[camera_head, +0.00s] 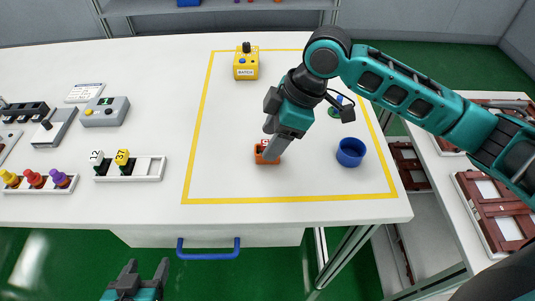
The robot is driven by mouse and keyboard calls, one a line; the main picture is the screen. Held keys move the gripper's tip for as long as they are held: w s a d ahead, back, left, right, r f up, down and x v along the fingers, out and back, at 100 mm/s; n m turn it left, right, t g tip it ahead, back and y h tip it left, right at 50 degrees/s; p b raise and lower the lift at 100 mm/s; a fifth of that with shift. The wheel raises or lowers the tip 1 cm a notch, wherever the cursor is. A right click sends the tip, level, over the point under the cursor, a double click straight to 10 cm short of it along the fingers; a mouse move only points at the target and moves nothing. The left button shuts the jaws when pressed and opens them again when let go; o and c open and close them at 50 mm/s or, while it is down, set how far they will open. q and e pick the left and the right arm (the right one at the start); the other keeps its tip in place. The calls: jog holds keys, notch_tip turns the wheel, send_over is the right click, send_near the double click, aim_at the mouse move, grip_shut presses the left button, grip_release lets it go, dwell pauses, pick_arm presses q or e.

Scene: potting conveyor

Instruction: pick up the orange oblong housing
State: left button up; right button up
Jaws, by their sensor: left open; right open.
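The orange oblong housing (261,158) stands on the white table inside the yellow outline. Its top is partly hidden by my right gripper (269,143), which comes in from the right and points down at it. The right gripper is open with its fingertips at or just above the housing; I cannot tell whether they touch it. My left gripper (145,275) is open and empty, low in the picture in front of the table.
A blue cup (350,152) stands right of the housing. A yellow box (246,63) is at the back. A white holder (150,170), a grey switch box (104,111) and a rack of coloured knobs (37,183) lie left of the outline. A blue handle (208,250) is below the table edge.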

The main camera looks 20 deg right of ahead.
aim_at(267, 143)
jog(key=x, duration=0.3)
jog(key=shift+s, duration=0.1)
jog(key=c, duration=1.1)
grip_shut()
jog(key=shift+r, duration=0.15)
